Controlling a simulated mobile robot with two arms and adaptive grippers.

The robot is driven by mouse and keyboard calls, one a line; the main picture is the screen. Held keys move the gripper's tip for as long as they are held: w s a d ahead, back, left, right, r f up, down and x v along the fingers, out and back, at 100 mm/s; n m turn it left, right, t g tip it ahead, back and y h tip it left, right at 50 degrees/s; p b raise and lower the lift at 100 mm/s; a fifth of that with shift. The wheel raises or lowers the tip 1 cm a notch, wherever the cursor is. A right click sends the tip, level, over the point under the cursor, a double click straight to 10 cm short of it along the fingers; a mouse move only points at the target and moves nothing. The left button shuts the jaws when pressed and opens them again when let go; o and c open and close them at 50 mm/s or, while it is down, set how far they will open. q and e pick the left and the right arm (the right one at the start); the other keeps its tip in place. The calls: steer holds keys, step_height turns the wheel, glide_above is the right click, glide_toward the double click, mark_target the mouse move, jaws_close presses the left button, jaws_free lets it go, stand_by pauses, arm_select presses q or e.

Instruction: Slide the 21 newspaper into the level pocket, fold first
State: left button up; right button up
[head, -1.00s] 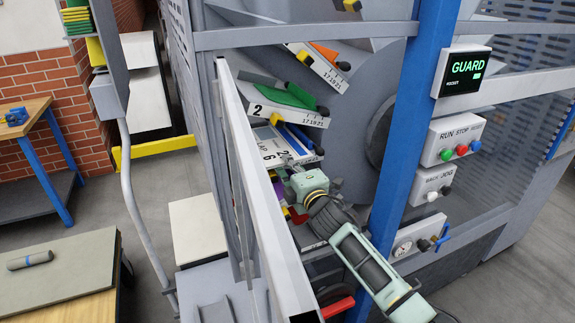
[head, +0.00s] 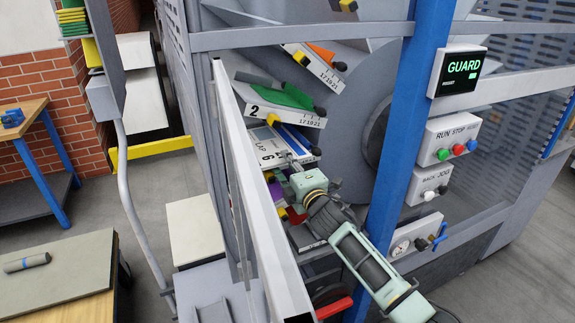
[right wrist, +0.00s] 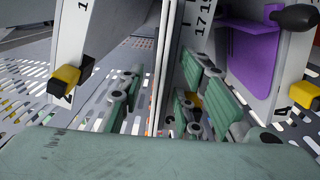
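I cannot tell whether these edges are newspaper or pocket wall. The 21 newspaper cannot be made out for certain. The pocket marked 2 (head: 285,115) holds something green and sits just above. My left gripper is out of view.
The white rail (head: 262,205) runs close to the left of my right arm. The blue post (head: 397,130) and control boxes stand to its right. Another wheel pocket holds an orange item (head: 322,52).

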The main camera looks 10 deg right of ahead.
steer(key=shift+s, duration=0.15)
steer(key=s+d+p, duration=0.1)
steer(key=s+p, duration=0.2)
steer(key=s, duration=0.3)
steer(key=shift+s+d, duration=0.15)
steer(key=shift+s, duration=0.2)
stand_by(0.8)
steer(key=s+d, duration=0.2)
steer(key=s, duration=0.9)
steer(key=shift+s+d+f, duration=0.15)
steer(key=shift+s, duration=0.2)
